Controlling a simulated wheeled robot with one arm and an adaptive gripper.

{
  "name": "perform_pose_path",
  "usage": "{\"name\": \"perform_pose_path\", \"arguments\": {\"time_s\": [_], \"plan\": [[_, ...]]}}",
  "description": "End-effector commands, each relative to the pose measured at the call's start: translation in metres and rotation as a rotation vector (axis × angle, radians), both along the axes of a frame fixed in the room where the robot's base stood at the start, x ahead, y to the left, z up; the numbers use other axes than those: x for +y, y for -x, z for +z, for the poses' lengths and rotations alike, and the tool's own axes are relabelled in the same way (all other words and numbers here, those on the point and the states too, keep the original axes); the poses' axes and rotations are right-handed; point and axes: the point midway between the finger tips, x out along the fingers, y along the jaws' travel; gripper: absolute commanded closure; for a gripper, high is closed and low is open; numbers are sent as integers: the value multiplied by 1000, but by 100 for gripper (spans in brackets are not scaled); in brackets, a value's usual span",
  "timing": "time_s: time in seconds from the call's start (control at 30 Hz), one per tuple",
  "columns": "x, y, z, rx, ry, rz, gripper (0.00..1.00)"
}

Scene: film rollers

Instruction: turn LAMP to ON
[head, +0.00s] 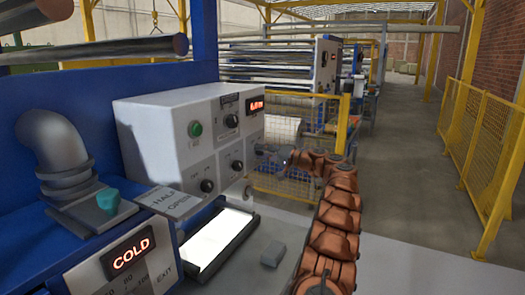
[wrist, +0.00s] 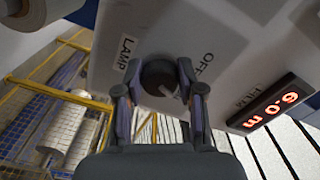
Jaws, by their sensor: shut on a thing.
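The LAMP knob (wrist: 160,76) is a dark round knob on a pale panel in the wrist view. The LAMP label (wrist: 127,53) is printed beside it at upper left and the OFF label (wrist: 205,63) at right. No ON label shows. A pale mark on the knob lies towards my gripper, partly shaded. My gripper (wrist: 157,88) is shut on the knob, one finger on each side. In the head view my gripper (head: 263,151) is at the lower right of the white control box (head: 160,130), and the knob is hidden there.
The FILM display (wrist: 270,110) reads 6.0 m; it also shows in the head view (head: 256,105). A green button (head: 195,129) and other knobs (head: 207,185) share the box. A lit white panel (head: 220,240) and a COLD display (head: 131,255) lie nearer. A yellow fence (head: 485,140) stands right.

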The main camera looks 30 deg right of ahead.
Motion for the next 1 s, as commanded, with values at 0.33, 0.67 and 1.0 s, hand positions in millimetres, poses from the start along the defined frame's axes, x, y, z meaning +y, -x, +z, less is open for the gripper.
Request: {"name": "perform_pose_path", "arguments": {"time_s": [0.33,0.67,1.0], "plan": [[0,0,0,62,-99,0,96],[0,0,-1,68,-112,-1,96],[0,0,-1,68,-111,-1,43]]}}
